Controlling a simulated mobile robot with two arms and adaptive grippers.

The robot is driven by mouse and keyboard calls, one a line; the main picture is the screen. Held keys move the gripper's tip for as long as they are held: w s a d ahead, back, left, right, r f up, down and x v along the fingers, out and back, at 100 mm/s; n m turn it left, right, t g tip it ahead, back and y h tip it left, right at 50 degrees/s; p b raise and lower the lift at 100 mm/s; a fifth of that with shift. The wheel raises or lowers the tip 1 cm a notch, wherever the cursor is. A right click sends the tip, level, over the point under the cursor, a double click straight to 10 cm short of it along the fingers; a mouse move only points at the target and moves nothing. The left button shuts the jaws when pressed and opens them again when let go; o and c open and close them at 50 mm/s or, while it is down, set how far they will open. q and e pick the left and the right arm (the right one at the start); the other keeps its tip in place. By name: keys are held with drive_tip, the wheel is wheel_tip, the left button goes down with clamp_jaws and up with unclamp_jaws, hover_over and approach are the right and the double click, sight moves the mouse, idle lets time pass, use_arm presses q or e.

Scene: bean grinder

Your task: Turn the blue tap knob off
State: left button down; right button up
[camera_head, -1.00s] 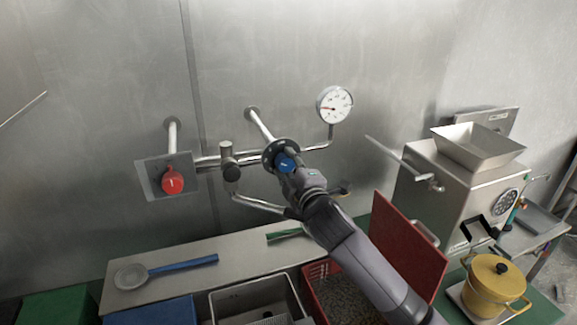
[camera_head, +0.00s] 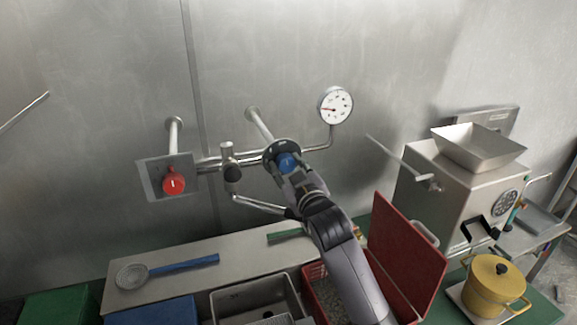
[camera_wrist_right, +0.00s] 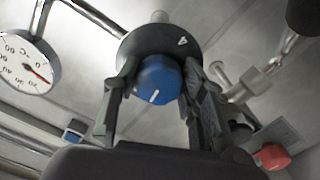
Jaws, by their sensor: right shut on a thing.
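The blue tap knob (camera_head: 288,162) sits on a dark round dial plate (camera_head: 276,150) on the wall pipework. In the right wrist view, the blue knob (camera_wrist_right: 159,78) has a white mark tilted slightly from vertical, and the dark dial (camera_wrist_right: 158,42) behind it bears a white symbol. My right gripper (camera_head: 286,170) is shut on the knob, with one finger on each side of it. The right wrist view also shows the gripper (camera_wrist_right: 154,88) around the knob. My left gripper is not in view.
A spout pipe (camera_head: 258,204) runs below the dial. The sink (camera_head: 255,296), red lid (camera_head: 406,255) and grinder (camera_head: 462,190) lie below and right.

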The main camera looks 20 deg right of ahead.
drive_tip(key=shift+f+m, duration=0.2)
drive_tip(key=shift+m, duration=0.6)
drive_tip(key=o, duration=1.2)
drive_tip(key=shift+r, duration=0.1)
drive_tip(key=shift+c, duration=0.2)
drive_tip(key=s, duration=1.2)
drive_tip(key=shift+d, duration=0.2)
